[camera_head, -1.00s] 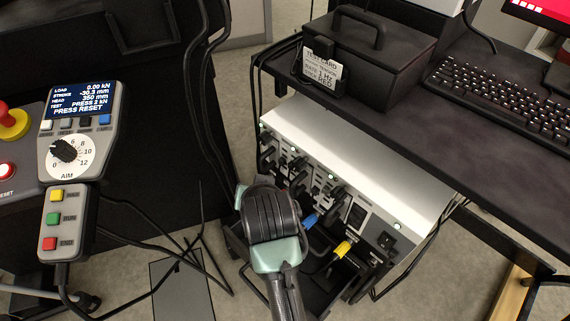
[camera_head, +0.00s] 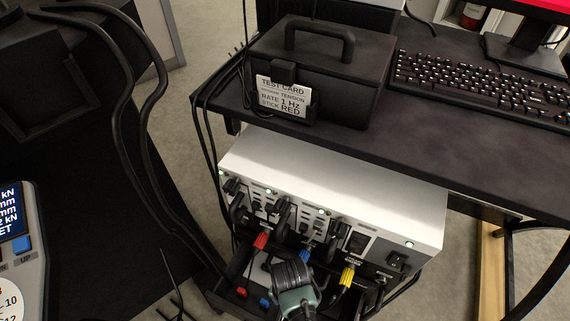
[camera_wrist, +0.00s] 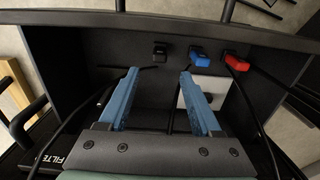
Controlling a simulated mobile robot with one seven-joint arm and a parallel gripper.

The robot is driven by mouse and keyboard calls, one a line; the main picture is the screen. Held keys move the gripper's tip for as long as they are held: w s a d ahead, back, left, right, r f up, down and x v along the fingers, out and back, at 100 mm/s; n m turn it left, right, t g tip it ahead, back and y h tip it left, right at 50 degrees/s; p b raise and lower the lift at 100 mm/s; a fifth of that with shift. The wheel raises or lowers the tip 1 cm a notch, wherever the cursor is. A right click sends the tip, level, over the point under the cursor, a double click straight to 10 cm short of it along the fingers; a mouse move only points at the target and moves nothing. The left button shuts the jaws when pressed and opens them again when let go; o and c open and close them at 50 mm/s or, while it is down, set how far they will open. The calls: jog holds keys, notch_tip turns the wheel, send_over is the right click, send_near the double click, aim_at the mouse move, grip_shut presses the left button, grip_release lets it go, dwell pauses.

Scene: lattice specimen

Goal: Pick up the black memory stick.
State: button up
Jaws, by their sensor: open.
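In the wrist view the black memory stick (camera_wrist: 160,52) lies in a dark tray (camera_wrist: 85,60), ahead of my fingertips and roughly in line with the gap between them. A blue stick (camera_wrist: 199,56) and a red stick (camera_wrist: 237,63) lie to its right. My gripper (camera_wrist: 157,74) is open, its blue fingers apart with nothing between them. In the head view my wrist covers part of the tray; the red stick (camera_head: 242,292) and blue stick (camera_head: 264,302) show to its left. The black stick cannot be made out there.
A white instrument box (camera_head: 330,180) with plugs and cables stands behind the tray under the desk (camera_head: 450,150). A card (camera_head: 283,97) on the desk reads "STICK RED". Loose black cables cross the tray in the wrist view. The tray's rim (camera_wrist: 60,17) runs across the top there.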

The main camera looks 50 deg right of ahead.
notch_tip(320, 180, down, 3)
jog(key=shift+f+b, duration=0.15)
jog(key=shift+b, duration=0.4)
jog(key=f+b, duration=0.2)
jog(key=f, duration=0.1)
jog(key=f+b, duration=0.2)
jog(key=shift+s+a+f, duration=0.15)
jog(key=shift+a, duration=0.15)
grip_shut()
